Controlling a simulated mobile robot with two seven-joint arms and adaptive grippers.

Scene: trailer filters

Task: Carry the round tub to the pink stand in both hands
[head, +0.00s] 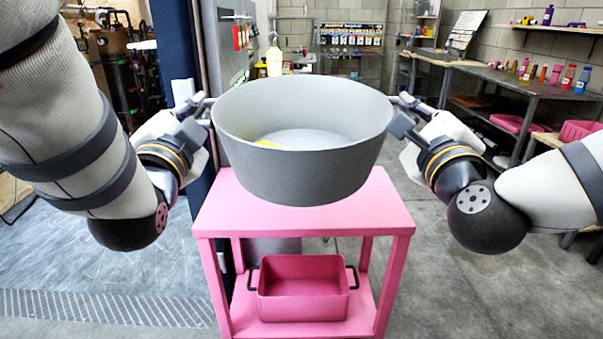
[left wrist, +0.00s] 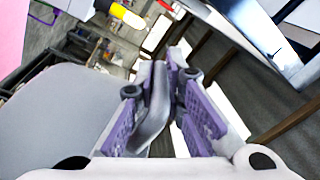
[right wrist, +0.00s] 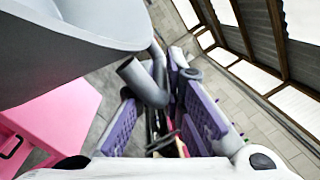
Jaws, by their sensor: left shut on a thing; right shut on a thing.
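The round grey tub (head: 300,165) is upright over the top of the pink stand (head: 380,220), roughly centred from left to right. I cannot tell for sure whether its base touches the stand. A yellow thing (head: 267,144) shows inside it. My left gripper (head: 203,110) is shut on the handle at the tub's left side; the grey handle shows between the purple-padded fingers in the left wrist view (left wrist: 157,105). My right gripper (head: 400,107) is shut on the opposite handle, seen also in the right wrist view (right wrist: 155,85). The tub hides the stand's rear top.
A pink bin (head: 303,290) with dark handles sits on the stand's lower shelf. A workbench (head: 520,85) with bottles runs along the right wall. A yellow bottle (head: 274,58) stands behind the tub. The concrete floor (head: 450,290) right of the stand is clear.

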